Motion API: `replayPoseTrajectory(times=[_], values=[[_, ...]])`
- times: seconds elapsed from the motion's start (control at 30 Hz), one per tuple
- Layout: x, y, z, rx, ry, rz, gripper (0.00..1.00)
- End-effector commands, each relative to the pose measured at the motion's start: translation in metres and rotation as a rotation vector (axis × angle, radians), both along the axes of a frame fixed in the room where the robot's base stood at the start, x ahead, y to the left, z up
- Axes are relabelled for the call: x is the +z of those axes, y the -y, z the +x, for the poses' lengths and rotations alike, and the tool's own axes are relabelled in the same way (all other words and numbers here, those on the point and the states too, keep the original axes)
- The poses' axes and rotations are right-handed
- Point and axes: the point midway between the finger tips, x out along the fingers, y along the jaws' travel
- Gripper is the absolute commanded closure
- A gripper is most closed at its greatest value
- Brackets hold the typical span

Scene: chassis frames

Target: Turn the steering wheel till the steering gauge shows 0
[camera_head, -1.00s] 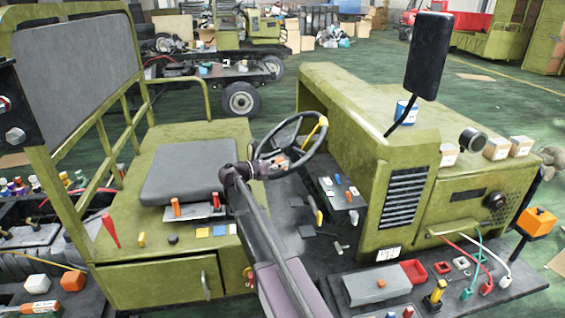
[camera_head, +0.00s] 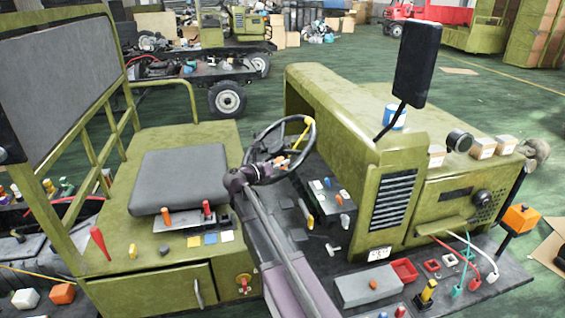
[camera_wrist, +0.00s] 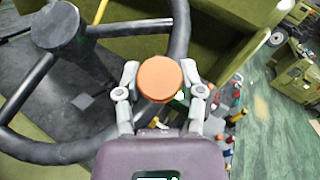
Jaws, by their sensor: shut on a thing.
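The steering wheel (camera_head: 314,137) is dark, with a thin rim, and stands between the seat and the green dashboard housing. In the wrist view its hub (camera_wrist: 57,28) is at the upper left, and the rim curves down past my gripper. An orange round knob (camera_wrist: 160,80) sits at the rim between my fingers. My gripper (camera_wrist: 160,86) is shut on this knob, a finger on each side. In the head view my gripper (camera_head: 268,167) is at the wheel's near side, partly hidden by my wrist. I cannot make out the steering gauge or its reading.
A grey seat (camera_head: 180,178) is left of the wheel. A panel of small levers (camera_head: 330,192) lies right of my arm. A black mirror (camera_head: 417,62) rises on a stalk from the green housing (camera_head: 345,105). A grey box (camera_head: 368,287) stands at the front.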

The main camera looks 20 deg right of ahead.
Motion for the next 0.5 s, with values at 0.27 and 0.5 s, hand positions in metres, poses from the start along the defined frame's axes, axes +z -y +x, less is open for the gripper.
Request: replayPoseTrajectory(times=[0.27,0.5], values=[[-0.001,-0.008,0.0,0.006,0.0,0.004,1.0],[-0.001,-0.013,0.0,0.013,-0.001,0.003,0.15]])
